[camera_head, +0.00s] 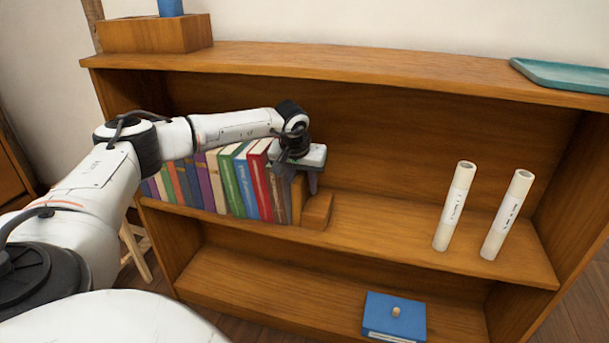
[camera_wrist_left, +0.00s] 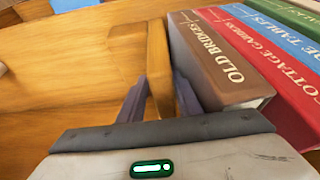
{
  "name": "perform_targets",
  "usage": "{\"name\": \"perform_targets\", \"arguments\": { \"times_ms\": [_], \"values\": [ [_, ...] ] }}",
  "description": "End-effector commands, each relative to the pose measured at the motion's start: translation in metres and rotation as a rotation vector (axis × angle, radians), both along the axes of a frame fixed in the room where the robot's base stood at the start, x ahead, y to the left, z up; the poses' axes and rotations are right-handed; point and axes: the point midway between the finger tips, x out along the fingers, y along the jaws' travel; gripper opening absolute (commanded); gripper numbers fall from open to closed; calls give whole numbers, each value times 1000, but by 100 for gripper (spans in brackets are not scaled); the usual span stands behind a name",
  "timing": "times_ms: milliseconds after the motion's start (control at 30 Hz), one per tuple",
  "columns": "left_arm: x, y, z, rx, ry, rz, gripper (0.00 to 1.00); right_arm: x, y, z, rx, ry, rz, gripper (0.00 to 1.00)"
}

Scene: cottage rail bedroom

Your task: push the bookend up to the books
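The wooden bookend (camera_head: 316,210) stands on the middle shelf at the right end of the book row (camera_head: 230,185). In the left wrist view its upright plate (camera_wrist_left: 158,60) stands beside the brown "Old Bridges" book (camera_wrist_left: 215,65), with a narrow gap where one finger sits. My left gripper (camera_head: 311,180) is over the bookend, and in its wrist view its two purple fingers (camera_wrist_left: 161,95) lie on either side of the plate, close against it. It looks shut on the plate. My right gripper is in neither view.
Two white rolled tubes (camera_head: 455,206) (camera_head: 507,215) stand at the right of the middle shelf (camera_head: 385,225). The shelf between bookend and tubes is clear. A blue box (camera_head: 394,318) is on the lower shelf. A teal tray (camera_head: 565,75) and a wooden box (camera_head: 155,36) are on top.

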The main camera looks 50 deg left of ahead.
Motion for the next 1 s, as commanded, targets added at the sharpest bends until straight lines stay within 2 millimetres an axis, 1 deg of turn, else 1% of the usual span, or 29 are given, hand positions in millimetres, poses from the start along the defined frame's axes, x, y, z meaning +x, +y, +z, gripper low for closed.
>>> {"name": "perform_targets", "arguments": {
  "times_ms": [33, 167, 233, 267, 333, 433, 467, 500, 833, 1000],
  "values": [
    [-7, 11, -2, 16, 14, 17, 41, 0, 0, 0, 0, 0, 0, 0],
    [-8, 10, 4, 16, 14, 16, 41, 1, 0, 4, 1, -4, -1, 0],
    [-9, 7, 13, 14, 12, 14, 41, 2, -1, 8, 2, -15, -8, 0],
    [-10, 5, 18, 13, 11, 14, 41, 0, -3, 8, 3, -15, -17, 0],
    [-13, 1, 32, 12, 7, 11, 41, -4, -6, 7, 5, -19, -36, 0],
    [-19, -6, 56, 10, 3, 6, 41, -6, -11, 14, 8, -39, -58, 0],
    [-26, -9, 49, 9, 8, 6, 41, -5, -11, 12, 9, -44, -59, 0],
    [-33, -14, 47, 11, 9, 5, 41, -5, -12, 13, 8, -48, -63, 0],
    [-87, -49, 46, 8, 11, 3, 41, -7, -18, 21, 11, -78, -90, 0],
    [-107, -64, 46, 6, 6, 1, 41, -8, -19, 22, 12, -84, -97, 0]
  ]
}}
